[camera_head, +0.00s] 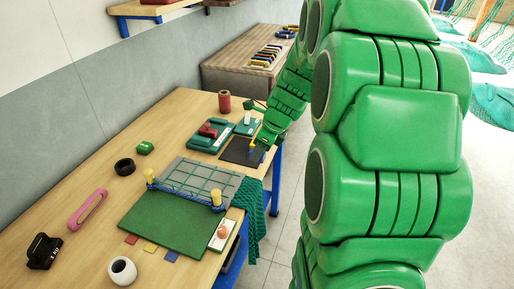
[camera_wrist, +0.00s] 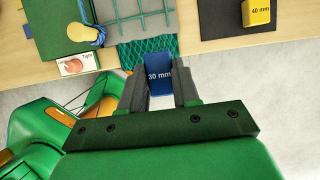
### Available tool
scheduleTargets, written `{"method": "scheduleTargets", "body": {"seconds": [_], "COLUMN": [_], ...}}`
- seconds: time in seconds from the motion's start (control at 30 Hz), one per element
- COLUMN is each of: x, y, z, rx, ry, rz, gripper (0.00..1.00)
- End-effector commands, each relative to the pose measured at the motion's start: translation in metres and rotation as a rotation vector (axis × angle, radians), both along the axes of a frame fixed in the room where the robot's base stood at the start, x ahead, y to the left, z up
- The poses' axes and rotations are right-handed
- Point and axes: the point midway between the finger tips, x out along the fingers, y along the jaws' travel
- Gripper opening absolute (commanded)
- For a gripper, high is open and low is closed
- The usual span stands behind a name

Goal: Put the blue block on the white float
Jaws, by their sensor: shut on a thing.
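The blue block (camera_wrist: 159,76), marked "30 mm", is between the two dark fingers of my gripper (camera_wrist: 159,88) in the wrist view; the gripper is shut on it. In the head view my gripper (camera_head: 264,144) is at the far right end of the wooden bench, beside the dark mat, and the block is mostly hidden. A white rounded object with a dark hole, seemingly the white float (camera_head: 123,271), stands at the near edge of the bench, far from my gripper.
A yellow block (camera_wrist: 257,12) marked "40 mm" sits on the dark mat (camera_wrist: 218,22). A green board (camera_head: 165,228), a netted grey plate (camera_head: 190,178) with yellow posts and a hanging green net (camera_head: 250,212) lie between. A black ring (camera_head: 125,166) and pink tool (camera_head: 88,210) are left.

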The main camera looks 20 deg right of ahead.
Motion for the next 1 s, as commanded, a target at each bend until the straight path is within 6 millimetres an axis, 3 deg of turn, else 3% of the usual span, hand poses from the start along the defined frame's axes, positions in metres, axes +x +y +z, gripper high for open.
{"method": "scheduleTargets", "body": {"seconds": [0.47, 0.57, 1.0], "x": [-0.007, -0.008, -0.039], "y": [0.011, 0.03, 0.147], "z": [0.004, 0.006, 0.024], "rx": [-0.001, -0.002, -0.014], "ry": [0.002, 0.003, 0.008], "rz": [0.03, 0.085, 0.475], "gripper": [0.0, 0.0, 0.0]}}
